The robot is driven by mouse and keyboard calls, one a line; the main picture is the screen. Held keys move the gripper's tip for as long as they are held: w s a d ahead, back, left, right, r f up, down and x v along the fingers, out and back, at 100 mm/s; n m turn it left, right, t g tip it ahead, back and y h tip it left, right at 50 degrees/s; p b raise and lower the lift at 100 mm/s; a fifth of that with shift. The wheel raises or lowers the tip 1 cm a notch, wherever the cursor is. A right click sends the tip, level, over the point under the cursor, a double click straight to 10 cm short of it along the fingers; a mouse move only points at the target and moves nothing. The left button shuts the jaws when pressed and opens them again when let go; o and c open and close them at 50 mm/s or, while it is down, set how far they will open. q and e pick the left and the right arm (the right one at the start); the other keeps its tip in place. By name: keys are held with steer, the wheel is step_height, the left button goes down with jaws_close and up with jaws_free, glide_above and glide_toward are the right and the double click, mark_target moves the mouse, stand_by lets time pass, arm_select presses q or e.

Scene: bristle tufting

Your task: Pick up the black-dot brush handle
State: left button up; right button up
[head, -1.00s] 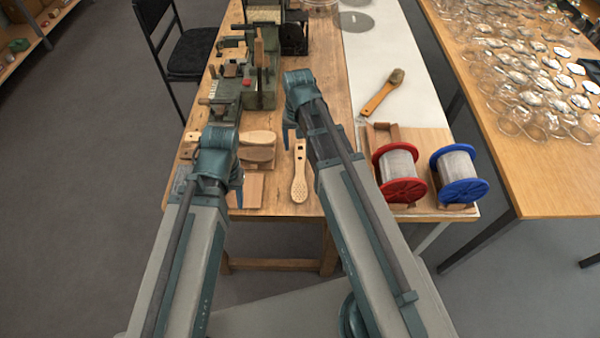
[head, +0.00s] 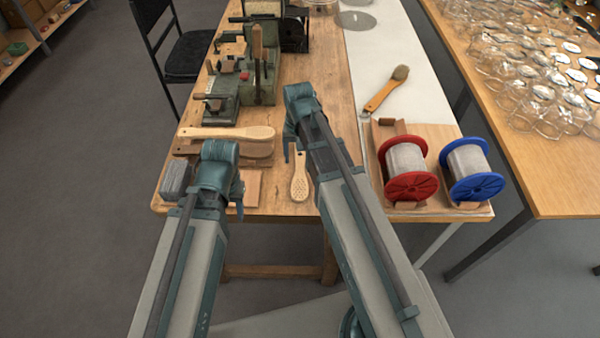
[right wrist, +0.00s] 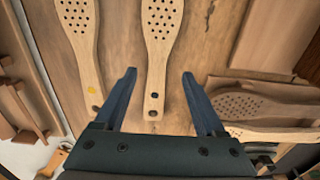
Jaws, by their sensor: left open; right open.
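The black-dot brush handle (right wrist: 163,40) is pale wood with a perforated head, and its black dot lies on the narrow grip. It lies flat on the bench, and its head shows in the head view (head: 300,184). My right gripper (right wrist: 158,74) is open, with its fingers on either side of the grip and apart from it; I cannot tell the height. A similar handle with a yellow dot (right wrist: 80,30) lies to the left in the right wrist view. My left gripper (head: 240,203) is at the bench's front edge, its fingertips mostly hidden by its wrist.
A stack of handles (head: 225,133) lies left of the right gripper, near a grey block (head: 176,180). A green machine (head: 258,85) stands behind. Red (head: 410,187) and blue (head: 475,187) spools and a brush (head: 385,90) lie to the right.

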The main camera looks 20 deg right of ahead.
mark_target(300, 169)
steer(key=f+b, duration=0.5)
steer(key=shift+d+f, duration=0.1)
steer(key=shift+d, duration=0.1)
steer(key=shift+c, duration=0.2)
jaws_close()
